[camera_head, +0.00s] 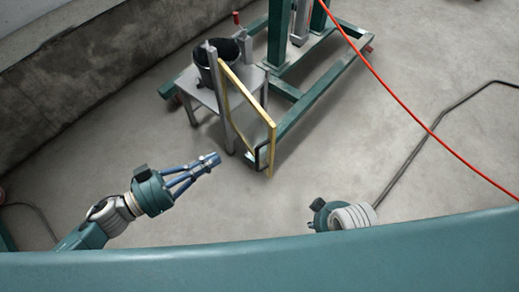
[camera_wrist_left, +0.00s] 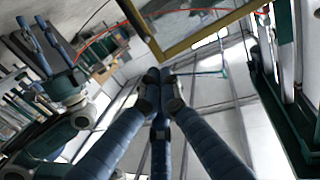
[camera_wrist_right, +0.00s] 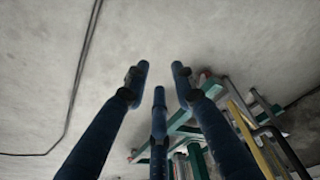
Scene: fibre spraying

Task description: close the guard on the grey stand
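The grey stand (camera_head: 200,88) is at the upper middle of the head view.
A black bucket (camera_head: 216,70) sits on the stand. A green frame (camera_head: 318,92) on the floor is behind the guard. A red hose (camera_head: 405,105) and a dark cable (camera_head: 425,140) run at the right. A concrete wall (camera_head: 90,70) is at the left. The floor before the stand is clear.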

